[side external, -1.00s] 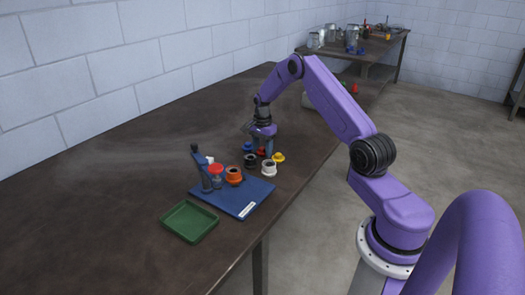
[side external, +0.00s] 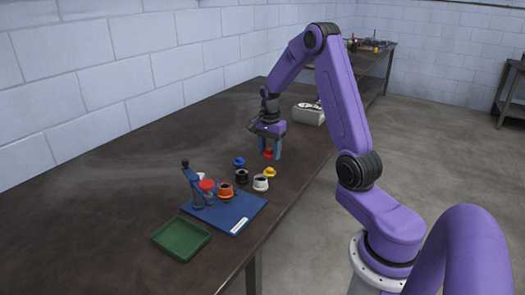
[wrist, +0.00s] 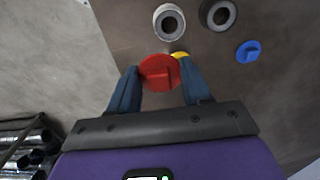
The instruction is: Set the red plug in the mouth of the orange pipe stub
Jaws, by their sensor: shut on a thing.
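My gripper (side external: 268,154) is shut on the red plug (wrist: 159,73), which sits between the two blue fingers in the wrist view. In the side view the red plug (side external: 268,153) hangs above the table, behind the group of stubs. The orange pipe stub (side external: 226,189) stands on the blue board, its dark mouth facing up and empty. It is nearer the side camera than my gripper and to its left. It is not in the wrist view.
A white stub (side external: 261,183), a black stub (side external: 242,176), a yellow plug (side external: 269,172) and a blue plug (side external: 239,161) are near the orange stub. A clamp with a red knob (side external: 206,185) stands beside it on the blue board (side external: 240,213). A green tray (side external: 181,239) lies in front.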

